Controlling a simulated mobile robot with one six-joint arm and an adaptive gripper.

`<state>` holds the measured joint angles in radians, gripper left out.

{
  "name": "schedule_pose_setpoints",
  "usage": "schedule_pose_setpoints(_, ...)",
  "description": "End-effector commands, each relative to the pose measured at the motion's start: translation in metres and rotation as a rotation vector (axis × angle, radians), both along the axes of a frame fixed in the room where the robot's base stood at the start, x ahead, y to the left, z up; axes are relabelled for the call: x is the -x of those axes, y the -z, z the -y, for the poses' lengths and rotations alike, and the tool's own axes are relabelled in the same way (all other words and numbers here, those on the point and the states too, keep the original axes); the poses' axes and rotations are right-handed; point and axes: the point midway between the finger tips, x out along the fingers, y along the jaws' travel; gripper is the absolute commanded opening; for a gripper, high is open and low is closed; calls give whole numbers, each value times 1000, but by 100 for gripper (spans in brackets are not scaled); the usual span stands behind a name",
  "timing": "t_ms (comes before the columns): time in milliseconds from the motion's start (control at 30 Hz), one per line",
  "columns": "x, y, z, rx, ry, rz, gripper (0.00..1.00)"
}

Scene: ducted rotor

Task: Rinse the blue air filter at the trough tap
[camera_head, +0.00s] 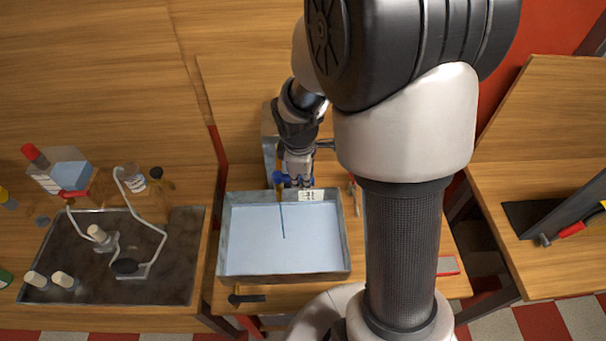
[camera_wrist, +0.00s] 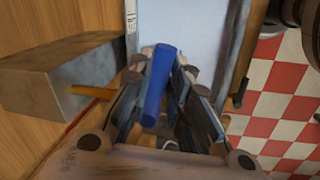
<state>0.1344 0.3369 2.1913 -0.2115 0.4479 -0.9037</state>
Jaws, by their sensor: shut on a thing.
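The blue air filter (camera_wrist: 158,85) shows in the wrist view as a blue rounded bar between the fingers of my gripper (camera_wrist: 162,88), which is shut on it. In the head view my gripper (camera_head: 292,180) is at the far edge of the trough (camera_head: 346,240), with blue showing beside its fingers. The trough has a pale blue inside. An orange-brown spout (camera_wrist: 92,92), seemingly the tap, sticks out of a grey block (camera_wrist: 45,88) left of my gripper in the wrist view. I cannot tell whether the filter is under it.
A thin dark blue line (camera_head: 283,220) crosses the trough's inside; its nature is unclear. A dark lever (camera_head: 245,298) is at the trough's near edge. A dark tray (camera_head: 185,255) with a bent white frame and white cylinders stands left. A bench with a dark board (camera_head: 530,215) stands right.

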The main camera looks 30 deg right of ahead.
Motion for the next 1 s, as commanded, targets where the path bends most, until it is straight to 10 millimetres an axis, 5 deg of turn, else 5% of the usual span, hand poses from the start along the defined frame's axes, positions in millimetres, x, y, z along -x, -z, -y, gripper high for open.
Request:
schedule_pose_setpoints(433, 3, 0, -3, -1, 62, 1, 0)
schedule_pose_setpoints(467, 3, 0, -3, -1, 61, 1, 19)
schedule_pose_setpoints(600, 3, 0, -3, -1, 61, 1, 28)
schedule_pose_setpoints(767, 3, 0, -2, -1, 60, 0, 38)
schedule_pose_setpoints(1000, 3, 0, -3, -1, 60, 0, 38)
